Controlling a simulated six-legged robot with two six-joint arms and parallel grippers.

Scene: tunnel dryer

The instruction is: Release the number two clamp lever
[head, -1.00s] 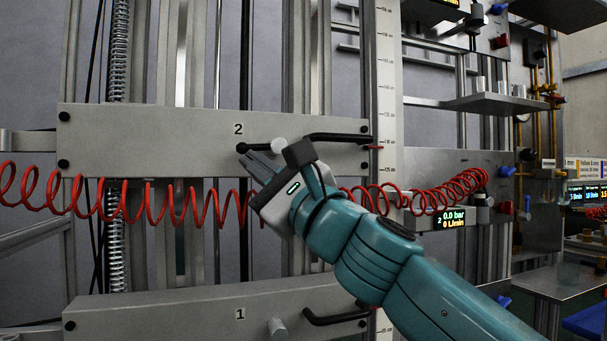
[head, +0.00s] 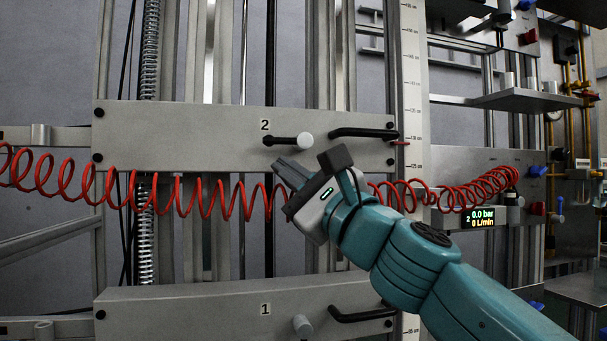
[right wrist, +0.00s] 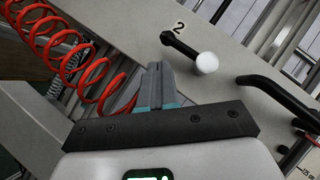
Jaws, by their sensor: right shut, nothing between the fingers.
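The number two clamp lever (head: 287,141) is a short black arm with a pale round knob. It sits on the grey plate (head: 190,135) just under the label 2, and points right, close to horizontal. In the right wrist view the lever (right wrist: 183,46) shows above and to the right of the fingertips, its white knob clear. My right gripper (head: 279,167) is shut and empty, its fingertips just below the lever and apart from it in the picture. My left gripper is not in view.
A black handle (head: 362,133) is right of the lever on the same plate. A red coiled hose (head: 210,200) runs across below it, passing behind my gripper. A lower plate (head: 200,310) marked 1 has its own lever (head: 302,325) and handle. A display (head: 479,217) reads 0.0 bar.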

